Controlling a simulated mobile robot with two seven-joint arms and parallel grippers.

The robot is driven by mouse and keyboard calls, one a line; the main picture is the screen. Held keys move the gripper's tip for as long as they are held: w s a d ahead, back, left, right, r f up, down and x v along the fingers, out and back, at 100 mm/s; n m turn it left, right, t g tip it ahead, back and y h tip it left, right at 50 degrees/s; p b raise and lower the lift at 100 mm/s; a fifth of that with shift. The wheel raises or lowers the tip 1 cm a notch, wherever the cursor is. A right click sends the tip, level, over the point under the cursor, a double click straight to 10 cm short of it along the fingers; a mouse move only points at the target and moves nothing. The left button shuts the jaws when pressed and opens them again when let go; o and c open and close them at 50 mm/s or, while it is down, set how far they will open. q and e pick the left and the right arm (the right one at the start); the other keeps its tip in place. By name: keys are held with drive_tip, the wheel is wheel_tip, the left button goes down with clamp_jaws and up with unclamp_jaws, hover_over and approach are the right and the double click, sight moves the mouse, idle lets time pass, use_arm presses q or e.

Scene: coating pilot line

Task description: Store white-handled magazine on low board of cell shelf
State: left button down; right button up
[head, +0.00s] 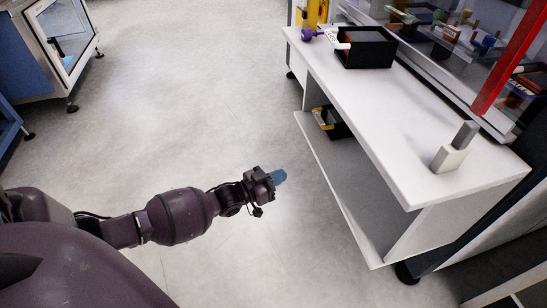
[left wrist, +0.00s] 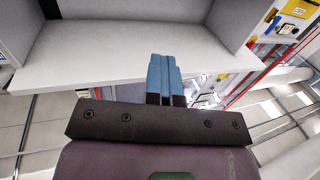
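The white-handled magazine (head: 367,50), a black open box with a reddish-brown inside, stands on the white top board (head: 400,110) of the cell shelf, toward its far end. Its white handle (head: 340,39) points left. The low board (head: 345,185) of the shelf holds a black box with a yellow handle (head: 322,118) at its far end; its near part looks bare. My left gripper (head: 279,177) is left of the shelf, apart from it and from the magazine. Its blue fingers (left wrist: 163,75) are together with nothing between them. My right gripper is not in view.
A grey-and-white block (head: 454,149) stands on the near top board, and a purple object (head: 308,34) at its far left corner. A glazed cabinet with a red post (head: 510,55) borders the shelf on the right. The floor (head: 190,95) left of the shelf is clear.

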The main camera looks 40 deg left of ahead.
use_arm(q)
drive_tip(key=w+d+f+b, duration=0.3)
drive_tip(key=w+d+b, duration=0.2)
drive_tip(key=w+d, duration=0.3)
drive_tip(key=x, duration=0.3)
drive_tip(key=shift+w+f, duration=0.15)
drive_tip(key=shift+w, duration=0.05)
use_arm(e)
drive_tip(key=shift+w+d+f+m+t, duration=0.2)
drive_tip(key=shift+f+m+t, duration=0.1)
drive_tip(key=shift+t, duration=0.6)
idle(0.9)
use_arm(q)
drive_tip(key=shift+s+a, duration=0.1)
drive_tip(key=shift+a, duration=0.05)
